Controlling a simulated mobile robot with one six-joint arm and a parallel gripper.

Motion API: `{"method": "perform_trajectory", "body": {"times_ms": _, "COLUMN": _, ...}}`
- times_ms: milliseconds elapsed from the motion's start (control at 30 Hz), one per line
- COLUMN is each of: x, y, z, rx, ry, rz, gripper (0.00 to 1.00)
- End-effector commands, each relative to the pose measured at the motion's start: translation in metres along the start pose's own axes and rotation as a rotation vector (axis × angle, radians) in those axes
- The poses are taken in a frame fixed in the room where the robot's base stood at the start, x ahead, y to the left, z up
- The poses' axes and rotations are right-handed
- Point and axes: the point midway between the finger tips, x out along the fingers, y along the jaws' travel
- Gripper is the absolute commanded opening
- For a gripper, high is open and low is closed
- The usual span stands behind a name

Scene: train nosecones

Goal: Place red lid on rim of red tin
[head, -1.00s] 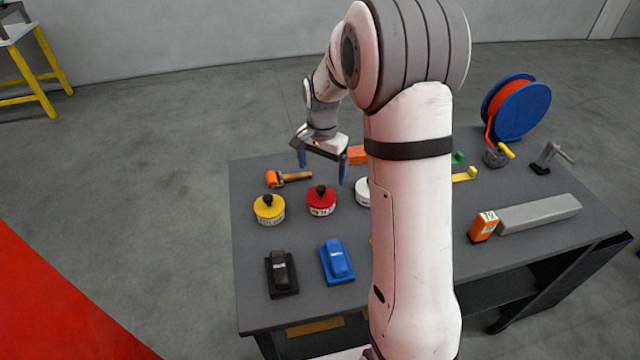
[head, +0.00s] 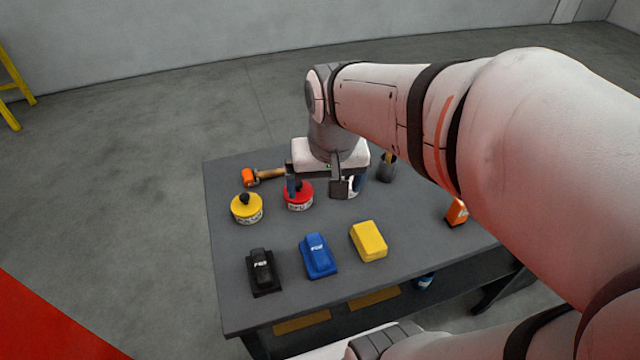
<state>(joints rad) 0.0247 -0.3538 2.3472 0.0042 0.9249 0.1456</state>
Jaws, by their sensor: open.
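The red tin (head: 299,206) stands upright on the grey table, with a pale label on its side. The red lid (head: 304,192) shows at its top with a dark knob; whether it sits evenly on the rim cannot be told. My gripper (head: 324,188) is open and points down just above and to the right of the tin. Contact with the lid cannot be told.
A yellow tin (head: 246,213) stands close left of the red one. A hammer (head: 264,175) lies behind. Black (head: 261,272), blue (head: 318,256) and yellow (head: 369,241) blocks stand in front. An orange box (head: 456,212) is at right. My arm hides the table's right side.

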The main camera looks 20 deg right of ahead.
Motion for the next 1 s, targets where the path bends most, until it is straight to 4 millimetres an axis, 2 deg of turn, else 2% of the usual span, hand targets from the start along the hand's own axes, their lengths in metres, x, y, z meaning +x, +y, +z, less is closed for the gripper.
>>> {"method": "perform_trajectory", "body": {"times_ms": 33, "x": -0.003, "y": 0.003, "z": 0.016, "rx": -0.039, "ry": 0.020, "rz": -0.003, "gripper": 0.95}}
{"method": "perform_trajectory", "body": {"times_ms": 100, "x": -0.004, "y": 0.006, "z": 0.032, "rx": -0.091, "ry": 0.038, "rz": -0.005, "gripper": 0.95}}
{"method": "perform_trajectory", "body": {"times_ms": 200, "x": -0.004, "y": 0.005, "z": 0.049, "rx": -0.142, "ry": 0.055, "rz": -0.005, "gripper": 0.95}}
{"method": "perform_trajectory", "body": {"times_ms": 300, "x": -0.004, "y": 0.004, "z": 0.057, "rx": -0.169, "ry": 0.063, "rz": -0.005, "gripper": 0.95}}
{"method": "perform_trajectory", "body": {"times_ms": 1000, "x": -0.003, "y": 0.004, "z": 0.057, "rx": -0.174, "ry": 0.064, "rz": -0.005, "gripper": 0.95}}
